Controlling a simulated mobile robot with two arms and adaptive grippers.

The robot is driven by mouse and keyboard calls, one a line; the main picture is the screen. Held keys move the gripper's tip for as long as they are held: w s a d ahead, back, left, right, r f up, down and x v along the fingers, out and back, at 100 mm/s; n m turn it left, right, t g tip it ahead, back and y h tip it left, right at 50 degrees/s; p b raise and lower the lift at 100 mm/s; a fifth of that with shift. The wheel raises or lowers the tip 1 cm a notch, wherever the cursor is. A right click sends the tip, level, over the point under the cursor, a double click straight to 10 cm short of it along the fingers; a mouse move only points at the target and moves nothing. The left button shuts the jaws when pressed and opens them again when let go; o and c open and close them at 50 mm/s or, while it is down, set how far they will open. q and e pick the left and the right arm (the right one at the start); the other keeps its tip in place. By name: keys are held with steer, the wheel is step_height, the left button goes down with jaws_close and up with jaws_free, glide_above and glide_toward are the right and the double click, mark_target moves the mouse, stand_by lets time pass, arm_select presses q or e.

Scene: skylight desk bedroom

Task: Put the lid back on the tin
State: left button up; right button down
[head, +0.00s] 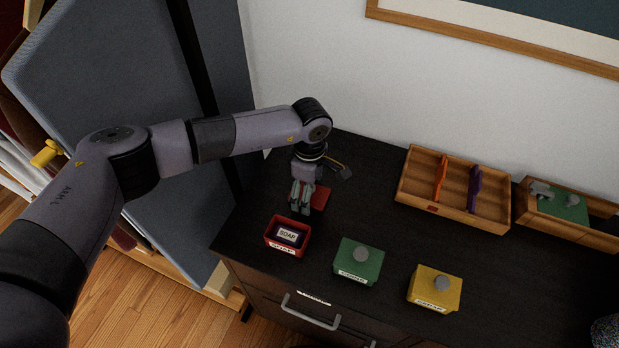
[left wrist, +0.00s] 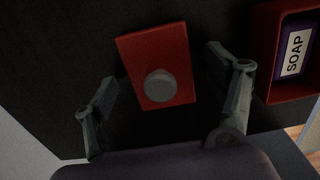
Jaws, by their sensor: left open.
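The open red tin (head: 288,236) stands near the front left of the dark desk, with a soap packet (head: 288,235) inside. The tin's edge also shows at the right of the left wrist view (left wrist: 262,60). The red lid (head: 321,198) lies on the desk just behind the tin. In the left wrist view the lid (left wrist: 137,55) shows a round grey knob (left wrist: 160,86). My left gripper (head: 301,207) points down at the lid and partly hides it. Its fingers (left wrist: 168,92) are open on either side of the lid, with nothing held. My right gripper is not in view.
A green tin (head: 345,267) and a yellow tin (head: 421,291), both lidded, stand right of the red tin. A wooden divided tray (head: 416,193) and a wooden box (head: 536,226) with a green lid (head: 568,209) stand behind. Bare desk lies between.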

arm_select(q)
steer(key=shift+f, duration=0.1)
steer(key=shift+c, duration=0.3)
steer(key=c, duration=1.2)
steer(key=shift+r+p, duration=0.9)
steer(key=shift+r, duration=1.4)
